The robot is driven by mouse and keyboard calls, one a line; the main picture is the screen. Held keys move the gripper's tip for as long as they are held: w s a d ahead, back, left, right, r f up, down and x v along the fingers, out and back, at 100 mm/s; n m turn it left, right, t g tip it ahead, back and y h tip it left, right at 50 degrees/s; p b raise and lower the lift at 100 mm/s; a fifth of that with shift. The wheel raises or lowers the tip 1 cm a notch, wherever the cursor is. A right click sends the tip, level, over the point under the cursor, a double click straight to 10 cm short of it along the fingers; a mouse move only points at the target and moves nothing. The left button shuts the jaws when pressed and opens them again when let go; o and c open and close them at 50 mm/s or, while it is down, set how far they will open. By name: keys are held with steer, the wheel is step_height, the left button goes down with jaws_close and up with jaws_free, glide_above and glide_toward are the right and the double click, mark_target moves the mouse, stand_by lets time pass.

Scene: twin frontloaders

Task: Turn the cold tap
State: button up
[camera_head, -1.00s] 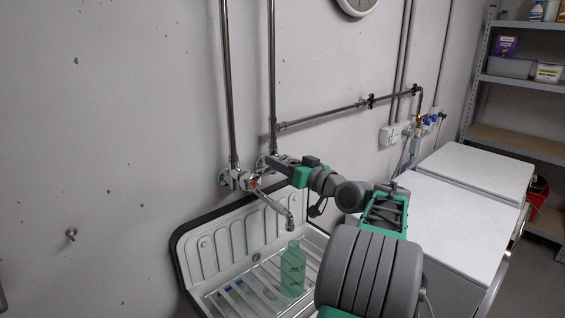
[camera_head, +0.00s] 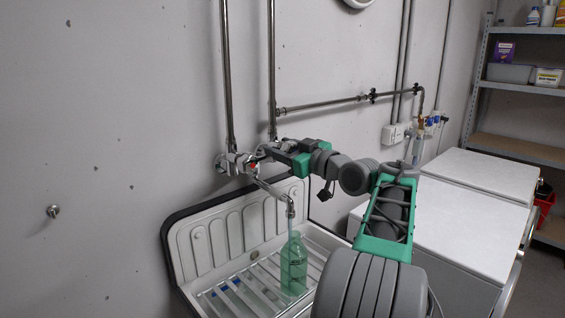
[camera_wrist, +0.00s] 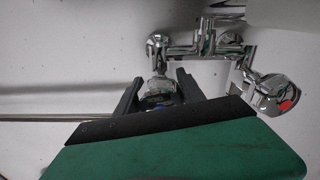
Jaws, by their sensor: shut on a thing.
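The chrome mixer tap (camera_head: 240,162) is on the wall over the sink, its spout (camera_head: 275,190) slanting down to the right. My gripper (camera_head: 266,153) reaches it from the right. In the wrist view my gripper (camera_wrist: 160,92) is shut on the cold tap knob (camera_wrist: 158,86), which shows chrome with blue between the two fingers. The other handle, the hot tap (camera_wrist: 268,93) with a red mark, is to the right, apart from the fingers. A green translucent bottle (camera_head: 293,268) stands upright under the spout. A thin pale streak shows between spout and bottle neck.
The white sink (camera_head: 205,240) has a slatted rack and dark rim. Two vertical pipes (camera_head: 228,75) rise above the tap. White-topped machines (camera_head: 440,225) stand to the right, shelves (camera_head: 520,150) beyond.

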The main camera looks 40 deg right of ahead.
steer(key=o, duration=1.4)
steer(key=shift+c, duration=0.2)
steer(key=s+b, duration=0.1)
steer(key=s, duration=0.7)
steer(key=shift+d, duration=0.1)
